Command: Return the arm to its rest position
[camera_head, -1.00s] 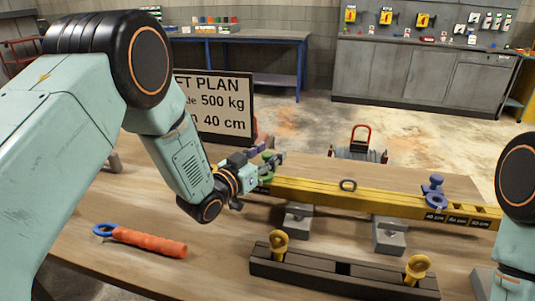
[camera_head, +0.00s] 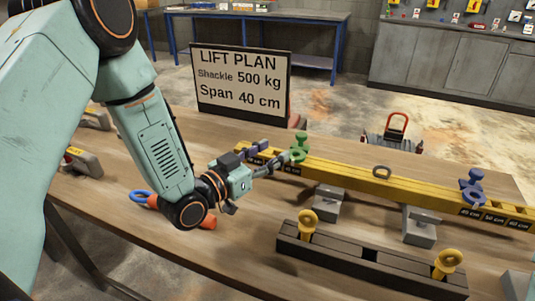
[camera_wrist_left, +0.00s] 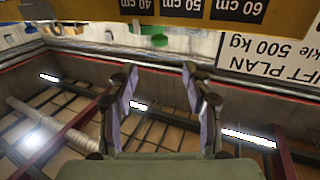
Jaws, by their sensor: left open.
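My left arm comes in from the left over the wooden table. My left gripper (camera_head: 262,172) is open and empty, near the left end of the yellow beam (camera_head: 350,178). In the picture it lies just left of a green shackle (camera_head: 299,150) on the beam; I cannot tell the gap. In the left wrist view the two fingers (camera_wrist_left: 160,75) stand apart with nothing between them. That view looks upside down, with the beam labels at the top and roof lights below. My right gripper is not in view.
A blue shackle (camera_head: 472,188) sits on the beam's right part. A dark bar (camera_head: 365,262) with yellow eyebolts lies in front. The lift plan sign (camera_head: 240,85) stands behind. An orange tool with a blue ring (camera_head: 141,197) is partly hidden by my arm. The front left table is bare.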

